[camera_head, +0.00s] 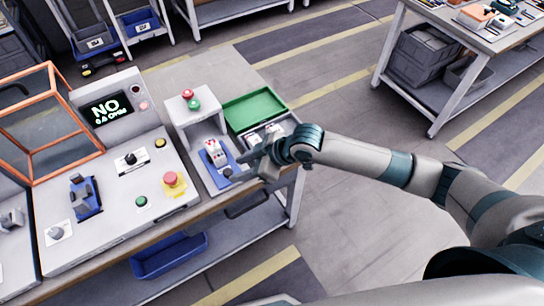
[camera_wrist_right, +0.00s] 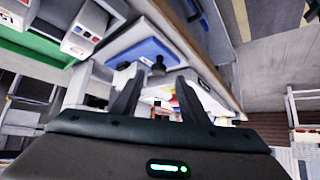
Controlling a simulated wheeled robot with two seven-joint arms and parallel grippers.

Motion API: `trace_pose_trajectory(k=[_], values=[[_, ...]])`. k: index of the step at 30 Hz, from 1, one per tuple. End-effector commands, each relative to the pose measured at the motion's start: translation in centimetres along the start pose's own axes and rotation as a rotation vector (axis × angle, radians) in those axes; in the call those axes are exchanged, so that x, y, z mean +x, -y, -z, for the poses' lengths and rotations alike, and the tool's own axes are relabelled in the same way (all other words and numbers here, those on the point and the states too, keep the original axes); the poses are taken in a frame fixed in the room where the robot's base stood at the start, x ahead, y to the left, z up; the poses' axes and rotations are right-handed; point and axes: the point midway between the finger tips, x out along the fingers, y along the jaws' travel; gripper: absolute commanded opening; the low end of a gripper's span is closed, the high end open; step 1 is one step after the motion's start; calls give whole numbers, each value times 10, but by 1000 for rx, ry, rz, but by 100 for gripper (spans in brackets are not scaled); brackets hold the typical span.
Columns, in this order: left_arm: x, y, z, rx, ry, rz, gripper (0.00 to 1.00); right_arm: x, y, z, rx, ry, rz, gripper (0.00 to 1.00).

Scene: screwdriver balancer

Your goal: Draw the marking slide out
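The marking slide is a blue plate (camera_head: 211,158) with a small dark knob (camera_head: 228,172) at its front end, in front of a white marking unit (camera_head: 183,115). A white and red part (camera_head: 214,150) sits on the plate. My right gripper (camera_head: 243,168) is close to the knob, on its right. In the right wrist view my right gripper (camera_wrist_right: 159,80) has its two fingers spread, with the knob (camera_wrist_right: 158,64) just beyond the gap between the tips. The blue plate (camera_wrist_right: 138,50) shows behind it. I cannot tell whether the fingers touch anything. My left gripper is out of view.
A green bin (camera_head: 255,108) and a grey tray with parts (camera_head: 270,132) lie behind my right gripper. A console with a red stop button (camera_head: 172,180) and a display (camera_head: 110,108) is at left. The bench's front edge runs just below the gripper.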

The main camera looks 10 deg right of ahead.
Motion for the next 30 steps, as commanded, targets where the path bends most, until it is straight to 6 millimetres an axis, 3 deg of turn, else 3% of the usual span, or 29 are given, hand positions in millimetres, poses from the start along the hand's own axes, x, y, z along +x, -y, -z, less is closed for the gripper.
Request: trace_pose_trajectory(k=[12, 18, 24, 30], values=[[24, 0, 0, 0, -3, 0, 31, -85, 0, -3, -3, 0, -3, 40], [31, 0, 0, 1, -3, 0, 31, -116, 0, -2, -1, 1, -2, 40], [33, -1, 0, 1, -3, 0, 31, -132, 1, -2, -1, 2, 0, 40], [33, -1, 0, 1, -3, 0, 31, -134, 2, -1, 0, 1, 1, 40]])
